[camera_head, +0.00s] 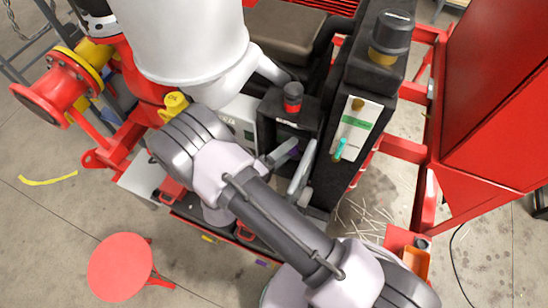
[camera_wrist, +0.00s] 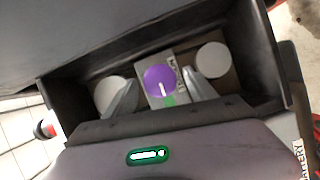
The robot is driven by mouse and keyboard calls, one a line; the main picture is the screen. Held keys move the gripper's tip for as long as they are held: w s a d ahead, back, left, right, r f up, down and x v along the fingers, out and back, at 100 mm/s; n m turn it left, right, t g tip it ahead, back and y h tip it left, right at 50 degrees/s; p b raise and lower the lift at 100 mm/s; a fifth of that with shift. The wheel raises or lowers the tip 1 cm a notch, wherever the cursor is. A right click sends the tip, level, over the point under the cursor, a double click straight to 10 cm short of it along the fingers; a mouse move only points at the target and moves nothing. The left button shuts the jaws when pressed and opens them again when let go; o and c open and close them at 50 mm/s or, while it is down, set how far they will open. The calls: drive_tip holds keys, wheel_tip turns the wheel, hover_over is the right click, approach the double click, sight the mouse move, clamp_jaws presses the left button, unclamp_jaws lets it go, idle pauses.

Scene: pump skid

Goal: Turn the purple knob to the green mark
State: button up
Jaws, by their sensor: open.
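The purple knob (camera_wrist: 155,76) sits on a light grey plate inside a dark recessed box in the wrist view. A short white line on the knob points to its lower edge, roughly towards the green mark (camera_wrist: 169,101) just below it. My gripper (camera_wrist: 160,82) is open, with one finger on each side of the knob; I cannot tell whether either touches it. In the head view my gripper (camera_head: 304,149) reaches into the dark box, and only a small purple patch of the knob (camera_head: 294,153) shows between the fingers.
Pale round discs (camera_wrist: 212,59) flank the plate inside the box. The box's dark walls (camera_wrist: 270,50) stand close around my fingers.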

drive_tip(key=v, duration=1.7)
drive_tip(key=shift+a, duration=0.2)
drive_tip(key=shift+s, duration=0.1)
